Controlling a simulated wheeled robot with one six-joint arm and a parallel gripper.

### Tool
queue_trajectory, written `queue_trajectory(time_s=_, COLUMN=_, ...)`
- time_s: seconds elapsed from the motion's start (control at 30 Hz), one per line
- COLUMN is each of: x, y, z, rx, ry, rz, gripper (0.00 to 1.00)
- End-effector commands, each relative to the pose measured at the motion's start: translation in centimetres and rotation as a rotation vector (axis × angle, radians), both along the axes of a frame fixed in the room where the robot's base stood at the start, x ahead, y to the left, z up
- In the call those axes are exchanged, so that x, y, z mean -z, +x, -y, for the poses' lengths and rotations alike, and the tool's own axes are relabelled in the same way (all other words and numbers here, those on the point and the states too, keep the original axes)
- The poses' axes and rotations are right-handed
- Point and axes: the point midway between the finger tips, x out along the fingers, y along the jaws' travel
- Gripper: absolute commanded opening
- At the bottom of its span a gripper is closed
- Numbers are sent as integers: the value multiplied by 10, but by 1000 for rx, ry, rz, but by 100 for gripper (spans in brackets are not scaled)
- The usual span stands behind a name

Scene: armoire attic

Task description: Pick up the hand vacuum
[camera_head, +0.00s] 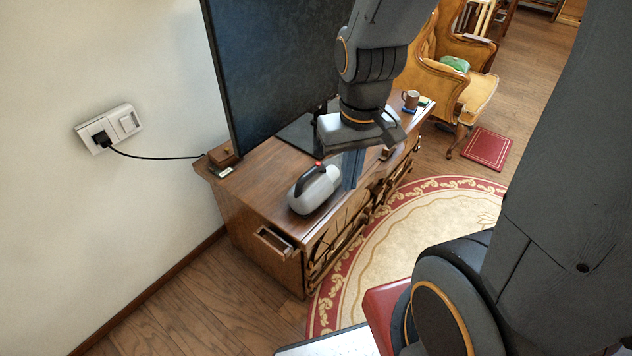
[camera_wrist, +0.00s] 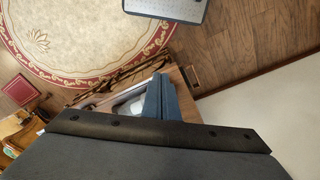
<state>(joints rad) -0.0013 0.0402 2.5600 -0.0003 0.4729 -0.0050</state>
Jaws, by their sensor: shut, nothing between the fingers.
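The hand vacuum (camera_head: 314,190) is grey-white with a dark handle and a small red spot on top. It lies on the wooden cabinet (camera_head: 262,188) near its front left end. My gripper (camera_head: 352,170) is shut and empty, pointing down just right of the vacuum in the head view. I cannot tell whether the fingers touch it. In the wrist view the shut blue-grey fingers (camera_wrist: 160,98) stand beside part of the vacuum (camera_wrist: 127,102), and the rest of it is hidden.
A large dark screen (camera_head: 275,70) stands on the cabinet behind the vacuum. A mug (camera_head: 411,99) sits at the cabinet's far end. A round rug (camera_head: 400,240) and a yellow armchair (camera_head: 440,75) are to the right.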

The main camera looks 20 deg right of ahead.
Motion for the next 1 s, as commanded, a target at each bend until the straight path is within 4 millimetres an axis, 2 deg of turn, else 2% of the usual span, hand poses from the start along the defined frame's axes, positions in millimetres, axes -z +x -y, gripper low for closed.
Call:
queue_trajectory(time_s=0.33, x=0, y=0, z=0, rx=0, ry=0, rz=0, gripper=0)
queue_trajectory(time_s=0.4, x=0, y=1, z=0, rx=-3, ry=-1, rz=1, gripper=10)
queue_trajectory(time_s=0.5, x=3, y=9, z=16, rx=-53, ry=-9, rz=15, gripper=27)
queue_trajectory(time_s=0.6, x=10, y=33, z=32, rx=-204, ry=-58, rz=55, gripper=44)
queue_trajectory(time_s=0.67, x=17, y=54, z=44, rx=-343, ry=-99, rz=90, gripper=44)
queue_trajectory(time_s=0.8, x=38, y=108, z=65, rx=-745, ry=-202, rz=181, gripper=44)
queue_trajectory(time_s=1.0, x=75, y=166, z=71, rx=-1330, ry=-303, rz=325, gripper=44)
